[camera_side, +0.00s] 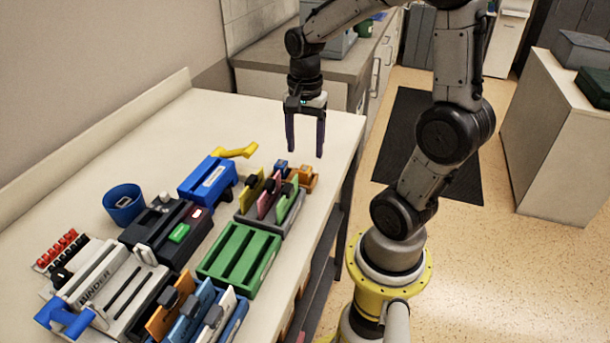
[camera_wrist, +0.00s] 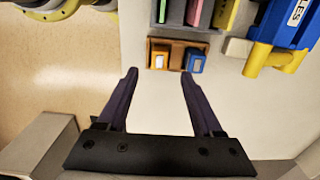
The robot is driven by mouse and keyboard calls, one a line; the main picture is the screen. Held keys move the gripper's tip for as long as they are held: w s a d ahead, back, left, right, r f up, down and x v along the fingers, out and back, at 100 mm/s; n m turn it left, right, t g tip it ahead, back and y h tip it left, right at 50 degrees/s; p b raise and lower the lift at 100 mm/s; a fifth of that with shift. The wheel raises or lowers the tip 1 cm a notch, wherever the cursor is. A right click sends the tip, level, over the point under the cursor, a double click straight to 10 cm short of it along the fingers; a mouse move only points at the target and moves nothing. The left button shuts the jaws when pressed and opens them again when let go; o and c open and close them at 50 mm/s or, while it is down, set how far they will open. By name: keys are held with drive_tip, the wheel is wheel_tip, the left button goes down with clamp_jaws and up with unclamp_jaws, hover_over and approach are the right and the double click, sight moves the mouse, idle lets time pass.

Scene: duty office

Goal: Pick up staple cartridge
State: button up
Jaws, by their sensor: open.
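My gripper (camera_side: 305,152) is open and empty, pointing down above the table near its far right edge. In the wrist view its fingertips (camera_wrist: 160,73) show just below a small orange-brown rack (camera_wrist: 177,44). In the side view the rack (camera_side: 310,181) stands beyond the grey holder, lower in the picture than the fingers. Which block is the named cartridge I cannot tell. The fingers appear apart from both.
A grey holder (camera_side: 285,222) with coloured upright pieces stands beside the rack. A blue labelled machine (camera_side: 207,182) with a yellow handle (camera_side: 236,151) is nearby. A green slotted tray (camera_side: 239,260), black unit (camera_side: 165,235) and blue cup (camera_side: 124,204) lie farther along. The table's far end is clear.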

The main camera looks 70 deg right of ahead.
sight(305, 168)
drive_tip(key=shift+a+f, duration=0.1)
drive_tip(key=shift+f, duration=2.8)
clamp_jaws()
